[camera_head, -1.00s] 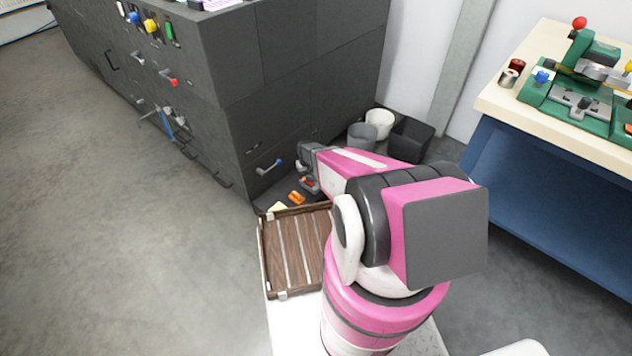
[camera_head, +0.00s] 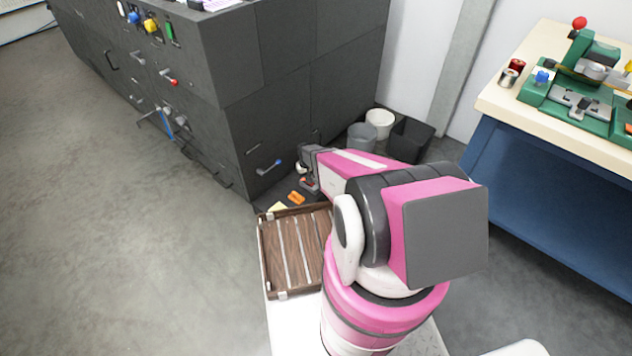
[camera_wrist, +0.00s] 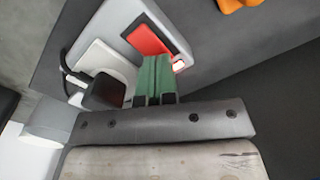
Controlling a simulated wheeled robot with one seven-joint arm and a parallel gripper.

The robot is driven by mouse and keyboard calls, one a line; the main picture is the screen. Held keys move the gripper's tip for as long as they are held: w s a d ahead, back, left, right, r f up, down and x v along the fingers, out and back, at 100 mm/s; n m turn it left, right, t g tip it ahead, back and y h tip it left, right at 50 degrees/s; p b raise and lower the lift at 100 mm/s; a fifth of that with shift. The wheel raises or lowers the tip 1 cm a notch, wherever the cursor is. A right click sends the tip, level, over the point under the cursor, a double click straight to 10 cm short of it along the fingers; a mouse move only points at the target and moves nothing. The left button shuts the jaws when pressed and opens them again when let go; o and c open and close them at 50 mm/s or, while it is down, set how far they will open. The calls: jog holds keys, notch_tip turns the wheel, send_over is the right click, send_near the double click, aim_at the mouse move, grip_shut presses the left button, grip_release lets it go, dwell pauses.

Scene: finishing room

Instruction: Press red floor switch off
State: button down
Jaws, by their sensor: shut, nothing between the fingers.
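The red floor switch (camera_wrist: 148,40) shows in the wrist view as a red pad in a pale grey housing, with a small glowing light at its lower right corner. The fingers hide part of the housing.
An orange object (camera_head: 296,198) lies by the switch. The dark cabinet (camera_head: 285,75) with handles stands close behind my gripper. A wooden slatted tray (camera_head: 290,250) is in front. Several bins, including a white one (camera_head: 379,124), stand behind my arm. Open floor (camera_head: 110,220) is at left.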

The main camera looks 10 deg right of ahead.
jog(key=shift+f, duration=0.45)
dwell(0.3)
jog(key=shift+r, duration=3.55)
jog(key=shift+s+r, duration=0.1)
jog(key=shift+r, duration=0.1)
jog(key=s+r, duration=0.7)
jog(key=r, duration=0.4)
jog(key=s+r, duration=0.7)
jog(key=r, duration=0.4)
jog(key=s+r+m, duration=0.1)
jog(key=s+r, duration=0.6)
jog(key=r, duration=0.4)
